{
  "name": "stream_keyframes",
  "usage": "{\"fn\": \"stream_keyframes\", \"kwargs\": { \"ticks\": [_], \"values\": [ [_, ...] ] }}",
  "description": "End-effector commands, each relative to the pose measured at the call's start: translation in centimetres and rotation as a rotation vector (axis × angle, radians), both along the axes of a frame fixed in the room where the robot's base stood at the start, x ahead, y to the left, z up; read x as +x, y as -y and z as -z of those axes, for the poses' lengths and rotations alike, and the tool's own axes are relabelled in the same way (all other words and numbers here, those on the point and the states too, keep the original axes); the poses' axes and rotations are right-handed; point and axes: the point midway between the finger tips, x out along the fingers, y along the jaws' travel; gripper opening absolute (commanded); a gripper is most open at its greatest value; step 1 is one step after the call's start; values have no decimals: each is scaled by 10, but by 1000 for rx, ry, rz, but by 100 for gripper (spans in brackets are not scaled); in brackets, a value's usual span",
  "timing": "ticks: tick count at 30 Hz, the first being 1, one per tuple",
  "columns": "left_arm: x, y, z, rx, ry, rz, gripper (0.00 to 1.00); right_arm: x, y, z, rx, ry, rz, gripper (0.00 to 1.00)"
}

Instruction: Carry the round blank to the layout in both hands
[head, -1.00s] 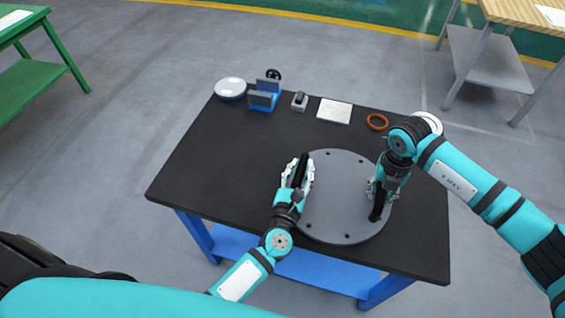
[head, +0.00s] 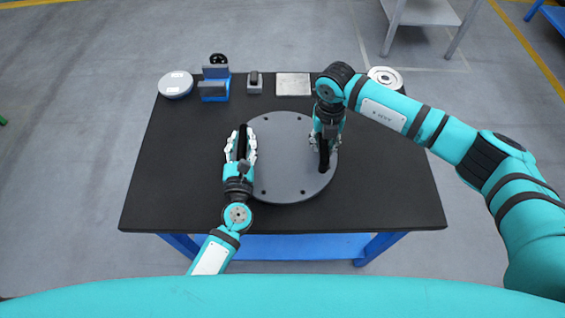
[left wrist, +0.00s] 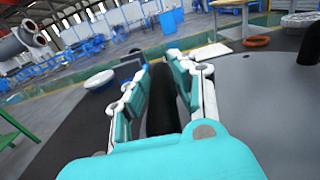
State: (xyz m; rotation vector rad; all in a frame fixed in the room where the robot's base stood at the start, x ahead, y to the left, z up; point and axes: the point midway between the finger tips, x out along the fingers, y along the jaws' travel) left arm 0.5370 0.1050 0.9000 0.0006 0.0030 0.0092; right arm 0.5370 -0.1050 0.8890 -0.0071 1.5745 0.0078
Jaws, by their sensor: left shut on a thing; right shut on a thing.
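The round blank (head: 285,165) is a large flat grey disc with small holes around its rim and an upright black handle on each side. It is level over the black tabletop; I cannot tell whether it touches. My left gripper (head: 241,147) is shut on its left handle (head: 242,138). In the left wrist view the handle (left wrist: 160,105) stands between the fingers, with the disc (left wrist: 265,110) to the right. My right gripper (head: 325,140) is shut on the right handle (head: 324,158), and its arm hides part of the disc's right edge. No marked layout is clearly identifiable.
The black table (head: 170,190) holds a white-topped round part (head: 175,84), a blue fixture (head: 214,84), a small grey block (head: 255,82), a pale square plate (head: 293,84) and a white disc (head: 385,77) along its back. An orange ring (left wrist: 257,42) lies behind the blank. Left and right tabletop is bare.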

Motion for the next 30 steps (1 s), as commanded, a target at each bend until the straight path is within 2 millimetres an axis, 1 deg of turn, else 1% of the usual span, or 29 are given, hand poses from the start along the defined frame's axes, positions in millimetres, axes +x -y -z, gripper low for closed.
{"fn": "stream_keyframes", "kwargs": {
  "ticks": [1,11,30],
  "values": [
    [2,-1,-5,1,10,-3,0,2,0,-4,2,6,1,0],
    [2,-1,1,1,10,-3,0,2,-1,2,3,6,1,0],
    [2,-1,31,1,10,-3,0,2,-1,32,3,6,1,0]
  ]
}}
